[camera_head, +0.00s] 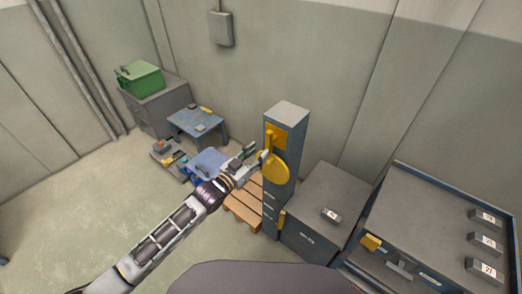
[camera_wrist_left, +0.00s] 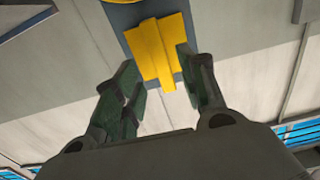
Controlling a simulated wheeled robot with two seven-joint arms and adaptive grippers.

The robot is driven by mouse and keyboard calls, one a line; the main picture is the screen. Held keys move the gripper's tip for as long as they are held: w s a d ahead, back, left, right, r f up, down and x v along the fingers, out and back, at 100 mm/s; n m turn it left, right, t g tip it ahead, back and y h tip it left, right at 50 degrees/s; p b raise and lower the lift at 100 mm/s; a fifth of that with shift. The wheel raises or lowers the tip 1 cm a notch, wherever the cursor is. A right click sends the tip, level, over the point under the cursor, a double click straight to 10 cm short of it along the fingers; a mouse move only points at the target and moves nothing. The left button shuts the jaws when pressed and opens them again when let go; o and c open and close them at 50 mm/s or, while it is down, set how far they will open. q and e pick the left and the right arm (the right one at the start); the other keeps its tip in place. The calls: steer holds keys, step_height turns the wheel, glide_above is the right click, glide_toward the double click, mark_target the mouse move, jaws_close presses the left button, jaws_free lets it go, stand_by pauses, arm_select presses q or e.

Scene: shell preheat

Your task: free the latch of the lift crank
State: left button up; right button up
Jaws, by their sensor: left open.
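The lift crank's round yellow disc (camera_head: 274,167) is on the front of a tall grey-blue column (camera_head: 289,116). Above it is a yellow plate (camera_head: 275,136) with a raised part. I cannot tell for sure which yellow part is the latch. My left gripper (camera_head: 257,154) is beside the disc's left edge, open. In the left wrist view a yellow plate with a raised bar (camera_wrist_left: 161,52) lies beyond and between the open fingers (camera_wrist_left: 164,90). The gap between the fingers looks empty, and contact with the plate cannot be told. A yellow edge (camera_wrist_left: 122,1) shows at the top.
A wooden pallet (camera_head: 243,208) lies left of the column's foot. A grey cabinet (camera_head: 318,208) stands close on its right, with a bench (camera_head: 450,215) beyond. A blue table (camera_head: 198,123) and a green crate (camera_head: 139,79) are at the back left. The left floor is clear.

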arm_select(q)
steer(key=shift+v, duration=2.35)
steer(key=shift+f, duration=0.1)
